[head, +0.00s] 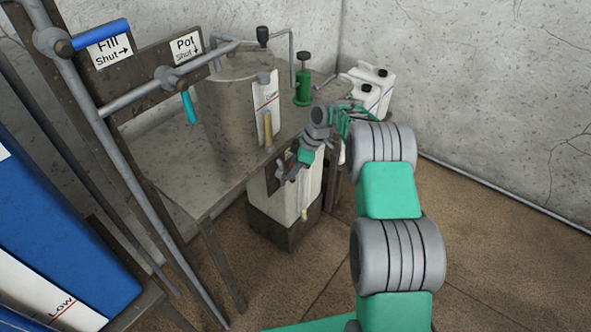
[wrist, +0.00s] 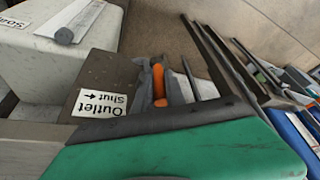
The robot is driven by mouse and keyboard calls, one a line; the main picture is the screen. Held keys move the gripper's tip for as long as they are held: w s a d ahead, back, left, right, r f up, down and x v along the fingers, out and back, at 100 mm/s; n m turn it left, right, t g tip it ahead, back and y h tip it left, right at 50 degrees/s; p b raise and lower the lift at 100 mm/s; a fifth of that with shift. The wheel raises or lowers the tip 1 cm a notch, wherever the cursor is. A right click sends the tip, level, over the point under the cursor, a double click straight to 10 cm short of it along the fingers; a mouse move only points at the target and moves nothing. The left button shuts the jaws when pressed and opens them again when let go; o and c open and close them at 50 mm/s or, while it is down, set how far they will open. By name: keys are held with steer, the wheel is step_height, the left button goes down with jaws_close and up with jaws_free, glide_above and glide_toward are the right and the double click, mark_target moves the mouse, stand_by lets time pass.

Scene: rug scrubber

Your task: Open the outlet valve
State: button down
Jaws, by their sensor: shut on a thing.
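The outlet valve shows in the wrist view as an orange lever (wrist: 158,80) in a grey fitting, beside a dark plate with a white label (wrist: 107,98) reading "Outlet Shut" with an arrow. My gripper (head: 303,158), green with dark pads, is at the front of the bench, by the dark valve plate above a white container. In the wrist view its green finger and dark pad (wrist: 165,122) fill the lower part, and the lever's near end disappears behind the pad. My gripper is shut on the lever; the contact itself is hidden.
A blue-handled Fill valve (head: 100,35) and a teal-handled Pot valve (head: 188,106) are on pipes at left. A metal pot (head: 230,105), a green pump (head: 303,88) and white jugs (head: 372,82) stand on the bench. Open floor lies at right.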

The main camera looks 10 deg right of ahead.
steer(key=c, duration=1.4)
jaws_free()
steer(key=b+v, duration=0.1)
steer(key=v, duration=0.6)
steer(key=shift+d+r, duration=0.2)
steer(key=shift+r, duration=0.15)
steer(key=p+v, duration=0.7)
steer(key=v, duration=0.1)
steer(key=shift+d+r, duration=0.2)
steer(key=shift+r, duration=0.15)
